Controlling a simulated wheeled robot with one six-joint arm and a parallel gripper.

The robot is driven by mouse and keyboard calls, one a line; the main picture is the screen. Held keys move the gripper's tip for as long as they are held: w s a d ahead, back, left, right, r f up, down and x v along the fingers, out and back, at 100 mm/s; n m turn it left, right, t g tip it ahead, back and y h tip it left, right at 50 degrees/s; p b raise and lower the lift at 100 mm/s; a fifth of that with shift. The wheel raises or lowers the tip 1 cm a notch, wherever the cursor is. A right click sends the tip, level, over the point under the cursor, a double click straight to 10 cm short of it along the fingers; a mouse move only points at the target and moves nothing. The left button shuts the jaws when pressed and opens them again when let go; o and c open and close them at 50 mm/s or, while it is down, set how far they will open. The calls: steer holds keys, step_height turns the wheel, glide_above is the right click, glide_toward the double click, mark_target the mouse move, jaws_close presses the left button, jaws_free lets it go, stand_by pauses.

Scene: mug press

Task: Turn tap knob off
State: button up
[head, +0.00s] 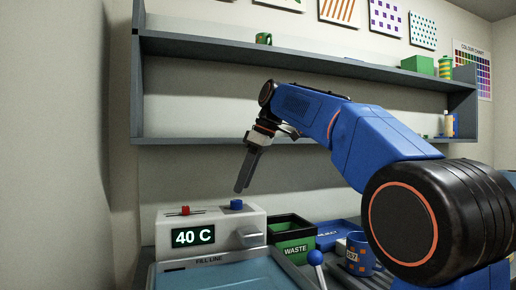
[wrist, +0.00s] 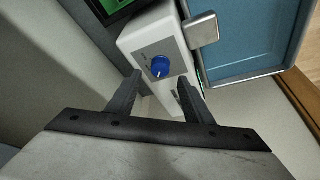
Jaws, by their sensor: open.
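The blue tap knob (head: 236,204) sits on top of the white tap unit (head: 225,227). In the wrist view the knob (wrist: 160,66) shows round with a pale mark toward its lower edge. My gripper (head: 242,188) points down, just above the knob and apart from it. In the wrist view my gripper (wrist: 160,80) has its two fingers apart, with the knob showing between and just beyond the tips. The gripper is open and empty. The unit's display reads 40 C, and a grey spout (head: 251,239) sticks out of its front.
A red slider (head: 185,210) is on the unit left of the knob. A blue basin (head: 225,277) marked FILL LINE is in front. A WASTE bin (head: 293,242), a blue mug (head: 360,256) and a blue-balled lever (head: 315,258) stand to the right. A shelf (head: 210,43) runs above.

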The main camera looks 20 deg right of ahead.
steer(key=v, duration=1.2)
steer(key=shift+r, duration=0.15)
steer(key=shift+s+d, duration=0.15)
